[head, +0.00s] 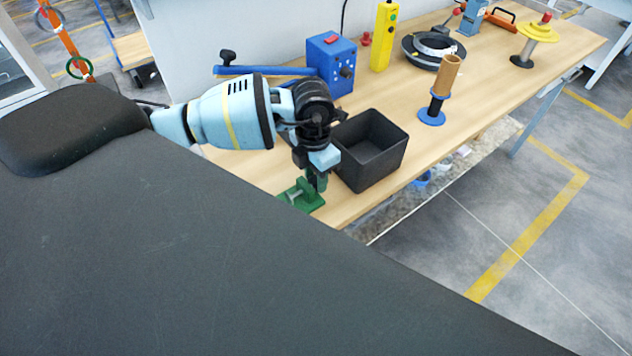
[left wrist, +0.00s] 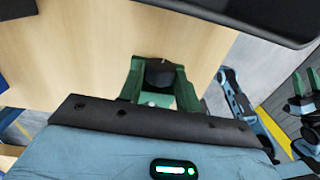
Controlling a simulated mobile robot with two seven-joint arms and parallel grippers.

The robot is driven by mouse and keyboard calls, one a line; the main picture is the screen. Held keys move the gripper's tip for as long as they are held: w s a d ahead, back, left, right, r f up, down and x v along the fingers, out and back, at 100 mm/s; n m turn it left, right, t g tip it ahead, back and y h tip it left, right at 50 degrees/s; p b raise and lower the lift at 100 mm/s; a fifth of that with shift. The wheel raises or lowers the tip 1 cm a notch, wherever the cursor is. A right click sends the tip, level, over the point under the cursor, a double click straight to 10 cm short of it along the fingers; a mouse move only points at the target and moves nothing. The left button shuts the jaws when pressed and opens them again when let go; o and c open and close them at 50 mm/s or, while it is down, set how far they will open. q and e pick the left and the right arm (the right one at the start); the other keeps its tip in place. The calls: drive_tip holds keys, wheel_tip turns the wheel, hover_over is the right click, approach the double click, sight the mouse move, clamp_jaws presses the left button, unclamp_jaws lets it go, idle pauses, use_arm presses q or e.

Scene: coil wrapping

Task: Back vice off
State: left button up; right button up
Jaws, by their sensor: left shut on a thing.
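A small green vice (head: 300,197) sits at the front edge of the wooden bench in the head view. My left gripper (head: 317,182) reaches down over it and hides part of it. In the left wrist view my left gripper (left wrist: 160,75) has its green fingers closed on a dark piece (left wrist: 160,70), which looks like the vice's handle. Most of the vice is hidden there behind the fingers and the palm. My right gripper (left wrist: 303,100) shows at the right edge of the left wrist view, away from the vice and partly cut off; its opening is unclear.
A black open bin (head: 372,150) stands just right of my left gripper. A blue box (head: 332,65) and a blue bar (head: 262,71) lie behind it. A brown roll on a blue stand (head: 432,115), a black ring (head: 434,50) and a yellow spool (head: 537,34) stand farther along the bench.

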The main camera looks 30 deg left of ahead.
idle(0.3)
use_arm(q)
drive_tip(key=shift+s+d+f+t+y, duration=0.1)
drive_tip(key=shift+d+t+y, duration=0.1)
drive_tip(key=shift+y, duration=0.25)
drive_tip(key=shift+s+d+t+y, duration=0.1)
drive_tip(key=shift+t+y, duration=0.1)
drive_tip(key=shift+y, duration=0.25)
drive_tip(key=shift+d+t+y, duration=0.1)
drive_tip(key=shift+t+y, duration=0.2)
drive_tip(key=shift+y, duration=0.6)
drive_tip(key=shift+s+d+f+t+y, duration=0.15)
drive_tip(key=shift+d+t+y, duration=0.15)
drive_tip(key=shift+y, duration=0.4)
drive_tip(key=shift+f+t+y, duration=0.1)
drive_tip(key=shift+t+y, duration=0.3)
drive_tip(key=shift+y, duration=0.5)
